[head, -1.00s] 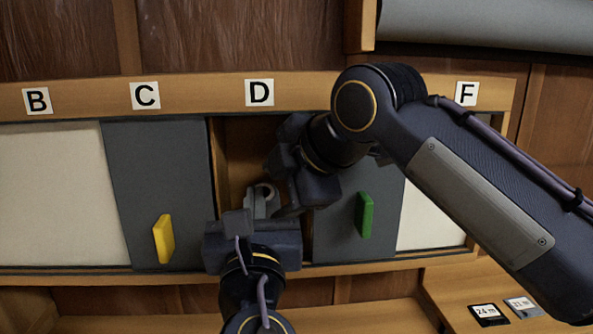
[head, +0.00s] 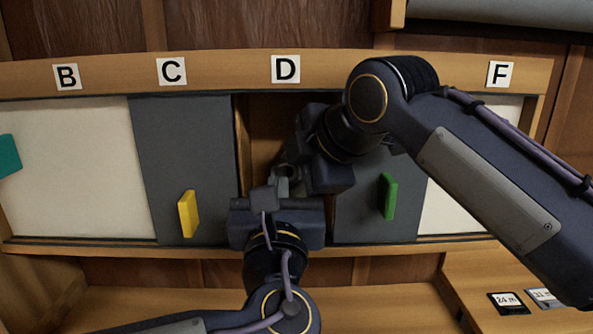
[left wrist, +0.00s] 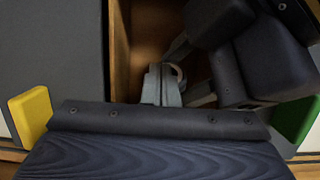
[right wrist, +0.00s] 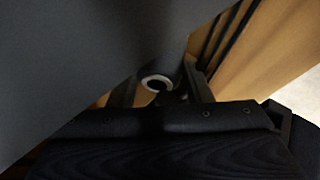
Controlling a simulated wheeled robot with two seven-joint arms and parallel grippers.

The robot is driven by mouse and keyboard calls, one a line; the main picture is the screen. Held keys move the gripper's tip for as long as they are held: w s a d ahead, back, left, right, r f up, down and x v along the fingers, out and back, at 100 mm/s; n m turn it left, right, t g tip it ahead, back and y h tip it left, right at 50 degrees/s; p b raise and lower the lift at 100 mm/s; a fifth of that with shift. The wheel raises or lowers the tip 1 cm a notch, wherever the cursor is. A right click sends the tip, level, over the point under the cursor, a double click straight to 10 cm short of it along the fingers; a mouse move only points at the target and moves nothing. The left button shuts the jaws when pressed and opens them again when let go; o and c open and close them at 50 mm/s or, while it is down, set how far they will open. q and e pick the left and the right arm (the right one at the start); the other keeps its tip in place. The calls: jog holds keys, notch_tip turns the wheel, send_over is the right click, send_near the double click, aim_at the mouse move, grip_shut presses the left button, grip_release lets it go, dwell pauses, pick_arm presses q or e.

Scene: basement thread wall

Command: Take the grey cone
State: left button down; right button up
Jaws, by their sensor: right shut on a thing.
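The grey cone (right wrist: 157,82) shows mostly as a pale round rim in the open bay under label D. The rest of it is hidden by the fingers and in shadow. My right gripper (right wrist: 162,88) reaches into the bay from the right and is shut on the cone, a finger on each side. In the head view the rim (head: 284,172) is partly covered. My left gripper (left wrist: 162,85) is at the front of the bay, just below and in front of the rim. Its fingers look close together, with nothing visible between them.
A grey door with a yellow handle (head: 188,214) stands left of the bay, and one with a green handle (head: 388,197) right of it. White panels (head: 70,170) lie farther out. A wooden ledge (head: 180,285) runs below. My two arms are very close together at the opening.

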jog(key=shift+w, duration=0.3)
jog(key=shift+c, duration=0.3)
jog(key=shift+s, duration=0.2)
jog(key=shift+w+f, duration=0.1)
pick_arm(q)
jog(key=v, duration=0.7)
jog(key=shift+s, duration=0.3)
